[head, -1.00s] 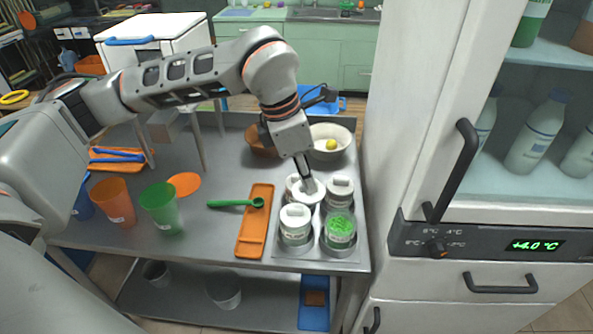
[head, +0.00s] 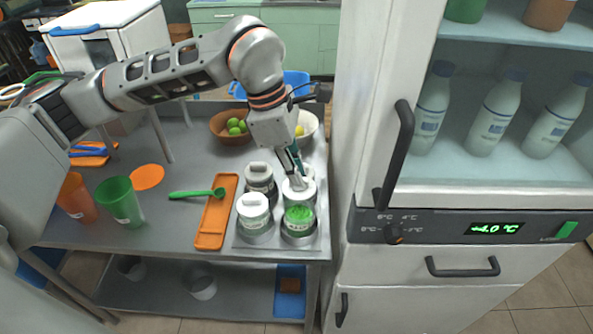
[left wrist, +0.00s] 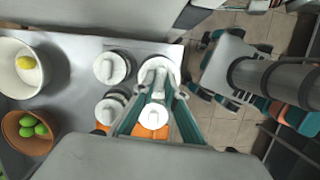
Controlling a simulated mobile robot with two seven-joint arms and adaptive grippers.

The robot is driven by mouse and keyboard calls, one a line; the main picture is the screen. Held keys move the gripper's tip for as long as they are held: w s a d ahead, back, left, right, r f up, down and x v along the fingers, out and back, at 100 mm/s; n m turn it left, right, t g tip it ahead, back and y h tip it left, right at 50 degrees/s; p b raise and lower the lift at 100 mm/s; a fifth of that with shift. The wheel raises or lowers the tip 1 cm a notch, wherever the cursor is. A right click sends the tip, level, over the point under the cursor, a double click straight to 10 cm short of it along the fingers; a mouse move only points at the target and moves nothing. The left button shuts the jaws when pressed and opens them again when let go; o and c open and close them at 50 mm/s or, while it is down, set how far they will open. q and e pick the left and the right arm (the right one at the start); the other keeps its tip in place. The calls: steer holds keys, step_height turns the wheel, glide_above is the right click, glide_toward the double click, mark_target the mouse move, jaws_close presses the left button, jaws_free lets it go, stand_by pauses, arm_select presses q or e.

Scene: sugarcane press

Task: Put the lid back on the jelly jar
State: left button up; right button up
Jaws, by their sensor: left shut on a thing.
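The open jelly jar (head: 299,217), with bright green contents showing, stands in the front right place of a metal holder on the table. My left gripper (head: 296,178) points down and is shut on the white lid (head: 299,191). The lid is over the back part of the jelly jar, and green still shows below its front edge. I cannot tell whether it touches the rim. In the left wrist view the fingertips (left wrist: 158,73) meet at the held lid (left wrist: 170,68), which hides the jelly jar there. My right gripper is not in view.
Other lidded jars stand close by: one at front left (head: 254,211), a grey one (head: 260,179) behind it, and one at back right, mostly hidden. An orange tray (head: 216,215) lies left of the holder. The fridge (head: 362,120) rises close on the right.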

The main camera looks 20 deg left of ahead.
mark_target(297, 192)
arm_select(q)
steer(key=shift+f+b, duration=1.1)
steer(key=shift+f, duration=0.9)
steer(key=shift+f+b, duration=0.35)
steer(key=shift+f, duration=0.4)
steer(key=shift+f, duration=0.2)
stand_by(0.4)
steer(key=o, duration=1.4)
steer(key=shift+c, duration=0.2)
